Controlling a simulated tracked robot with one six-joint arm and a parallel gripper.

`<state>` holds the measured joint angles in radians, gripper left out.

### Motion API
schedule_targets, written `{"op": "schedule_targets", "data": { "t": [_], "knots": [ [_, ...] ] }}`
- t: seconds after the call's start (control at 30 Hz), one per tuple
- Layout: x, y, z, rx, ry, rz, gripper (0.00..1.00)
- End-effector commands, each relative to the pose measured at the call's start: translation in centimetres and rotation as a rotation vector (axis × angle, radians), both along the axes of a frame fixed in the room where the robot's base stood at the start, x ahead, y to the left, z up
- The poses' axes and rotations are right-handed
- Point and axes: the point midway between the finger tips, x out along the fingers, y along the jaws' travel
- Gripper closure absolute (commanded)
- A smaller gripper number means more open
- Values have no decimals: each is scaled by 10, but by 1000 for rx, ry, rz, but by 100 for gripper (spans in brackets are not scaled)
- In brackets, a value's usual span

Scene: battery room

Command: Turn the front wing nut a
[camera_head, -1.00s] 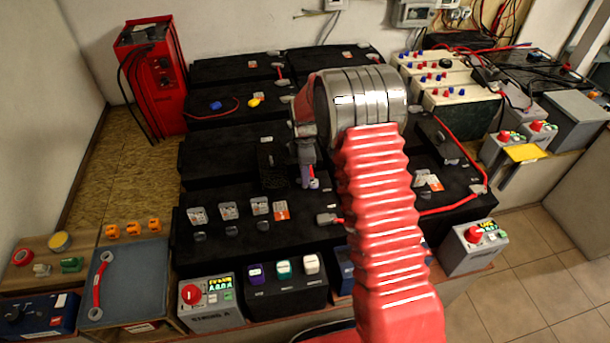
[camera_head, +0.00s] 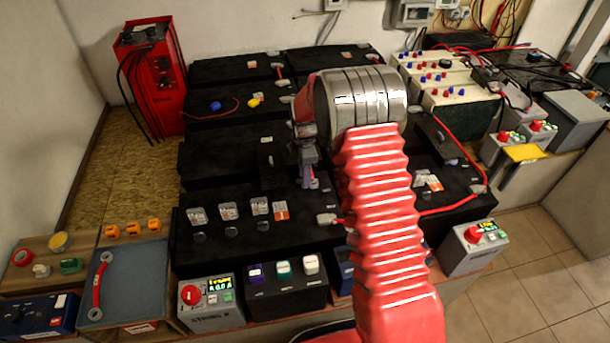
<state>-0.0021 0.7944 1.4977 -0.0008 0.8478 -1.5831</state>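My gripper (camera_head: 308,176) points down over the middle black batteries, below the silver wrist of my red-sleeved arm. A small purple piece shows at its tip; I cannot tell whether the fingers are open or holding it. A dark upright block (camera_head: 271,164) shows just left of the gripper. No wing nut can be made out for sure; the spot under the gripper is small and partly hidden by my arm.
Grey box with red knob and display (camera_head: 207,300) stands front left; a similar box (camera_head: 474,247) stands front right. A red charger (camera_head: 152,75) stands at back left. Red cables run right of my arm. Bare board (camera_head: 125,182) lies at left.

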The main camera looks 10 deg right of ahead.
Motion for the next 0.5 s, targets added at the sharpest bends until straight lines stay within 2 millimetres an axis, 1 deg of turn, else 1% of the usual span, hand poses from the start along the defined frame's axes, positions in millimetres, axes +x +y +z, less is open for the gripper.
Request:
{"op": "schedule_targets", "data": {
  "t": [0.27, 0.37, 0.5],
  "knots": [
    [0, 1, 2, 0, 1, 0, 72],
    [0, 1, 7, 0, 1, 0, 72],
    [0, 1, 24, 0, -2, 0, 72]
  ]
}}
